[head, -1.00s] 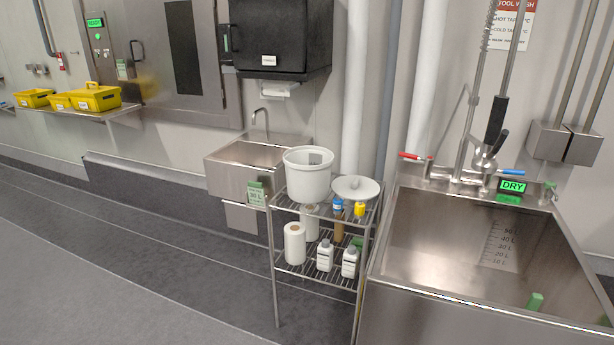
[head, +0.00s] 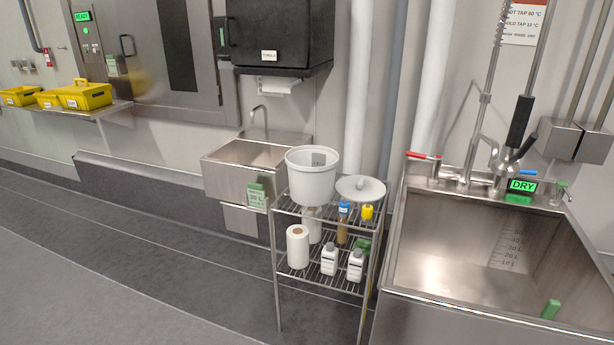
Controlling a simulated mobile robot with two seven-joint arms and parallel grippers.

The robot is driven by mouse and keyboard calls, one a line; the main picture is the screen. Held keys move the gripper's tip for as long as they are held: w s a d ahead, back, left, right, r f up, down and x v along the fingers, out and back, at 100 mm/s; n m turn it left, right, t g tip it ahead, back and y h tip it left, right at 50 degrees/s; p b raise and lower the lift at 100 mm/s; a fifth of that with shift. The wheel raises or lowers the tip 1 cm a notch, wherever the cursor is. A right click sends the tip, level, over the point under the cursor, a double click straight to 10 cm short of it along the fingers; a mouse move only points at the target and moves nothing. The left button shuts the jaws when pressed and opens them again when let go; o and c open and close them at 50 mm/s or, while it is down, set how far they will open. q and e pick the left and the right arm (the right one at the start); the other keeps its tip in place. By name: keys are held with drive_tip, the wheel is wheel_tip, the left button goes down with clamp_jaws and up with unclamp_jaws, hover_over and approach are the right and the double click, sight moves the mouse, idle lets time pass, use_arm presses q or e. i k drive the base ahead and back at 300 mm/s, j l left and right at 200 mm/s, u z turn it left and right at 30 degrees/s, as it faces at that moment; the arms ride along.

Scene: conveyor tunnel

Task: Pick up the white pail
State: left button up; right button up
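The white pail (head: 312,180) stands upright and open on the top shelf of a wire rack (head: 287,212), at its left end. A grey label shows on the inside of its far wall. A white round lid (head: 360,188) with a knob is beside it on the right. Neither of my grippers shows in the head view.
A steel hand basin (head: 232,176) is behind and left of the rack. A large steel sink (head: 440,272) with taps and a "DRY" sign stands close on its right. Bottles and paper rolls (head: 298,247) are on the rack. The floor (head: 150,270) at front left is clear.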

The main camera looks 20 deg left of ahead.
sight(312, 169)
drive_tip(key=i+j, duration=0.2)
drive_tip(key=j, duration=0.15)
drive_tip(key=i+j, duration=0.15)
drive_tip(key=j, duration=0.25)
drive_tip(key=i+j, duration=0.2)
drive_tip(key=j, duration=0.15)
drive_tip(key=i+j, duration=0.15)
drive_tip(key=j, duration=0.2)
drive_tip(key=i+j+z, duration=0.1)
drive_tip(key=j, duration=0.3)
drive_tip(key=i+j, duration=0.45)
drive_tip(key=j, duration=0.3)
drive_tip(key=i+j, duration=0.15)
drive_tip(key=j, duration=0.25)
